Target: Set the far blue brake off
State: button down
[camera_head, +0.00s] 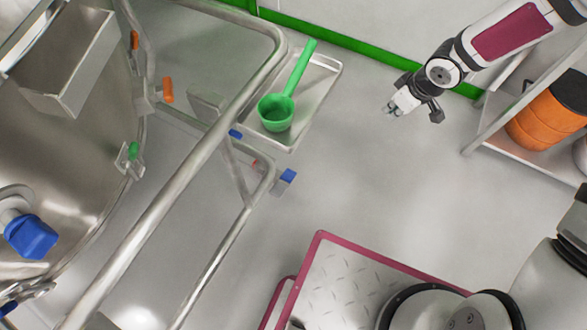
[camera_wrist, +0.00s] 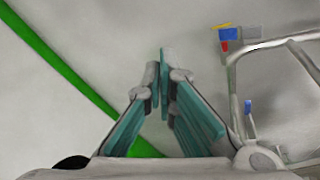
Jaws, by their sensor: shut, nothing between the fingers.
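Two small blue brake tabs show low on the tubular steel frame in the head view. One blue tab (camera_head: 235,133) is farther up and left, beside the frame's rail. The other blue tab (camera_head: 288,176) sticks out at the frame's right corner, with a small red piece near it. The wrist view shows a blue tab (camera_wrist: 248,107) on the frame's leg and a blue-and-red piece (camera_wrist: 224,35) at the upper right. My gripper (camera_head: 391,110) is shut and empty, to the right of both tabs and apart from them. Its fingertips (camera_wrist: 163,80) meet in the wrist view.
A metal tray (camera_head: 325,85) with a green scoop (camera_head: 277,111) lies beside the frame (camera_head: 185,172). A shelf with an orange drum (camera_head: 545,118) stands at right. A pink-edged plate (camera_head: 345,275) is at the bottom.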

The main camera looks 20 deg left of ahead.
jog(key=s+a+f+n+g+y+b, duration=0.1)
jog(key=s+a+f+y+b, duration=0.15)
jog(key=a+f, duration=0.45)
jog(key=s+a+f+n+g+y+b, duration=0.1)
jog(key=s+a+f+b, duration=0.15)
jog(key=f, duration=0.75)
jog(key=g+y+b, duration=0.2)
jog(key=y+b, duration=0.2)
jog(key=b, duration=0.4)
send_over(282, 188)
jog(key=w, duration=0.2)
jog(key=shift+n+h, duration=0.25)
jog(key=shift+n, duration=0.15)
jog(key=f, duration=1.8)
jog(key=shift+s+d, duration=0.15)
jog(key=shift+s, duration=0.05)
jog(key=shift+s+f+b, duration=0.2)
jog(key=shift+f+b, duration=0.05)
jog(key=shift+f, duration=0.35)
jog(key=shift+s+f+b, duration=0.15)
jog(key=shift+f+b, duration=0.05)
jog(key=shift+f, duration=0.35)
jog(key=shift+s+f+b, duration=0.2)
jog(key=shift+f+b, duration=0.1)
jog(key=shift+f, duration=0.4)
jog(key=shift+s+r+p, duration=0.1)
jog(key=shift+s+p, duration=0.05)
jog(key=shift+p, duration=0.4)
